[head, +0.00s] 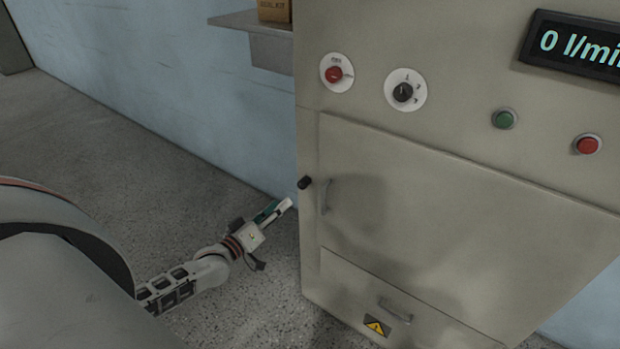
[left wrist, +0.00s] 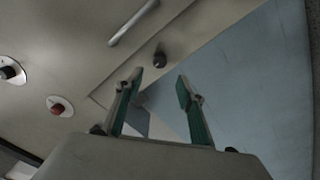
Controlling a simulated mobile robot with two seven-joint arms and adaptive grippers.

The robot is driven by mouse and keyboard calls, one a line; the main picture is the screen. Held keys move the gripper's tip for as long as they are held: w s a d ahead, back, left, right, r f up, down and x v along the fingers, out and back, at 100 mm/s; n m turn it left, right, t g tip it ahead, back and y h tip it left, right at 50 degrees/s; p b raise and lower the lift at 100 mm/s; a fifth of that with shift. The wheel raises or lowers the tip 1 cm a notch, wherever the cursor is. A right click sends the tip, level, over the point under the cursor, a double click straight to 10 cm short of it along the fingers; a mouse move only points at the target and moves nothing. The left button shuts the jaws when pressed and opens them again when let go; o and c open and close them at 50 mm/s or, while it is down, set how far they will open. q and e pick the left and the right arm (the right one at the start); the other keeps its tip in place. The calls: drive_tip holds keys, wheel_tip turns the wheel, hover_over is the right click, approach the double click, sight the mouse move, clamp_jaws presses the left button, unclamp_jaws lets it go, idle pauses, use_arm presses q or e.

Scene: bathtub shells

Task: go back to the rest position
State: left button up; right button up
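My left gripper (head: 274,210) is in front of the left edge of a beige control cabinet (head: 450,225), beside the closed cabinet door's handle (head: 323,196). In the left wrist view its two green-sided fingers (left wrist: 158,95) stand apart with nothing between them. The same handle shows there as a pale bar (left wrist: 133,23), beyond the fingertips. A small black knob (head: 304,182) sits at the door's left edge and also shows in the left wrist view (left wrist: 160,58). My right gripper is in neither view.
The cabinet carries a red switch (head: 335,74), a black dial (head: 403,91), green (head: 504,118) and red (head: 587,144) buttons, and a display (head: 575,45) reading 0 l/min. A lower drawer handle (head: 395,311) sticks out. A wall shelf (head: 250,24) holds a box (head: 274,10). Floor at left is clear.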

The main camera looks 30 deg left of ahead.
use_arm(q)
drive_tip(key=s+d+f+m+g, duration=0.3)
drive_tip(key=s+d+f+m, duration=0.2)
drive_tip(key=s+d, duration=0.6)
drive_tip(key=s+d+f+m+g+h, duration=0.1)
drive_tip(key=s+d+f+m+g, duration=0.3)
drive_tip(key=s+d, duration=0.7)
wheel_tip(320, 180, down, 4)
drive_tip(key=shift+s+d+r+m+h, duration=0.15)
drive_tip(key=shift+d+m+h, duration=0.15)
drive_tip(key=shift+d+m, duration=0.75)
drive_tip(key=shift+o, duration=0.4)
drive_tip(key=shift+a, duration=0.2)
